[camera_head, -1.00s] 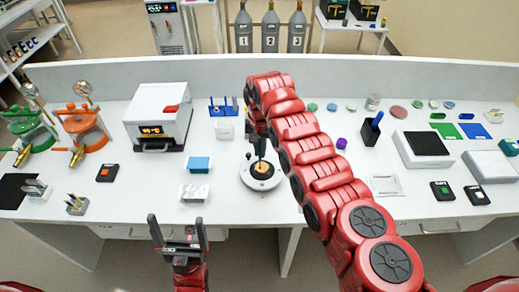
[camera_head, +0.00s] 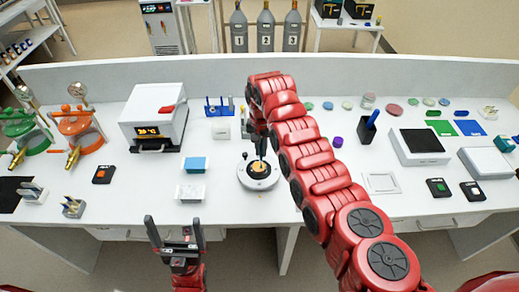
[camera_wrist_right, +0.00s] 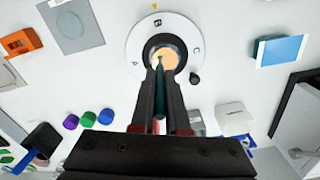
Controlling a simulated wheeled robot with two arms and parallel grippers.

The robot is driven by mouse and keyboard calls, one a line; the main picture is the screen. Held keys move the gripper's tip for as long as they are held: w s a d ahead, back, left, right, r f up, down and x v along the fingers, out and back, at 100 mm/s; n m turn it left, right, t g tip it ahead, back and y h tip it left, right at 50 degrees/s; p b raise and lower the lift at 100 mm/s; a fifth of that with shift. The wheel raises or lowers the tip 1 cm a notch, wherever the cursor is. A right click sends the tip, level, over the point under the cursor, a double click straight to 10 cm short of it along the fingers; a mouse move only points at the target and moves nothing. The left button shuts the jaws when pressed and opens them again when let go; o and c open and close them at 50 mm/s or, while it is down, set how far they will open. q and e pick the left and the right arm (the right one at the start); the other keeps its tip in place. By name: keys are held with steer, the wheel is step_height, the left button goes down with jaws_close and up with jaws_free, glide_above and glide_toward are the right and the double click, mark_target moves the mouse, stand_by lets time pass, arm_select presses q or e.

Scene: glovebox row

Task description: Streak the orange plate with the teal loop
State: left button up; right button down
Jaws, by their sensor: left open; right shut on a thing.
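The orange plate (camera_head: 259,168) sits in the middle of a white round turntable (camera_head: 250,183) on the bench. In the right wrist view the orange plate (camera_wrist_right: 168,57) lies in a dark ring, and the turntable's rim (camera_wrist_right: 138,35) carries the letters A, B and C. My right gripper (camera_wrist_right: 160,82) is shut on the teal loop (camera_wrist_right: 159,105), with its tip pointing down over the plate. I cannot tell if the tip touches the plate. My left gripper (camera_head: 174,230) is open and empty in front of the bench edge.
A white oven (camera_head: 154,112) stands at the back left. A blue-topped block (camera_head: 196,164) and a white box (camera_head: 191,193) lie left of the turntable. A purple cap (camera_head: 337,141) and a dark holder (camera_head: 367,134) are to the right. Bare bench lies in front of the turntable.

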steer(key=shift+d, duration=0.35)
stand_by(0.4)
steer(key=shift+w+b, duration=0.1)
steer(key=shift+b, duration=0.25)
steer(key=shift+f+b, duration=0.1)
steer(key=shift+b, duration=0.3)
steer(key=shift+w, duration=0.1)
steer(key=shift+w, duration=0.1)
steer(key=shift+w+b, duration=0.1)
steer(key=shift+b, duration=0.3)
steer(key=shift+a+b, duration=0.2)
steer(key=shift+b, duration=0.2)
